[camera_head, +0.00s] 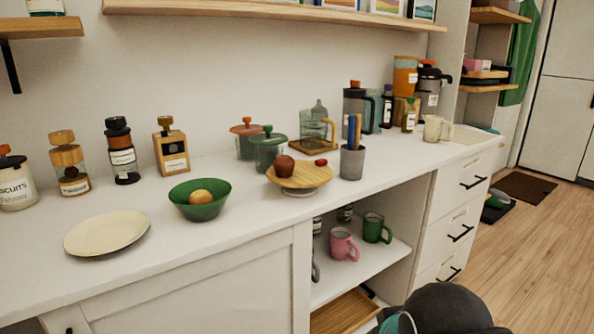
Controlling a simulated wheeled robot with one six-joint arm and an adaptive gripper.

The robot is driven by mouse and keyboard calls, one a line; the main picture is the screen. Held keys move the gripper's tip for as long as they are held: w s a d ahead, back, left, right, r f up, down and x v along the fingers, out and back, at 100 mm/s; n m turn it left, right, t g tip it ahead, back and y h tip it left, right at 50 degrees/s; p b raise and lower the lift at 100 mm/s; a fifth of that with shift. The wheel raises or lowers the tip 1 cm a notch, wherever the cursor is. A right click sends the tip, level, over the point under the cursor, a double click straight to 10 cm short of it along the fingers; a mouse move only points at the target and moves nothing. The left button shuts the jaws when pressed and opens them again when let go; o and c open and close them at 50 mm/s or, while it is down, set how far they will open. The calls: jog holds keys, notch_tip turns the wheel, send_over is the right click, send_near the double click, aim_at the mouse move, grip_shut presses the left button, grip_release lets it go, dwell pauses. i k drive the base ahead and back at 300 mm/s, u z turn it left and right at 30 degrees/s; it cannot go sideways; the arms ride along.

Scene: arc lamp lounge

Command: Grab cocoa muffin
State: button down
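A small dark brown round item, which looks like the cocoa muffin (284,166), sits on a round wooden stand (311,180) on the white counter. It is left of the stand's middle, with a small red item (321,162) to its right on the stand. A dark rounded part of my arm shows at the bottom right, below and right of the stand and apart from it. My gripper's fingers are not in view.
A green bowl (185,206) with a golden bun (201,197) and a cream plate (72,243) are left of the stand. The counter's front edge is clear.

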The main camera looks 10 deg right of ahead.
aim_at(283, 165)
jog(key=u, duration=3.3)
jog(key=k, duration=0.75)
jog(key=z, duration=1.3)
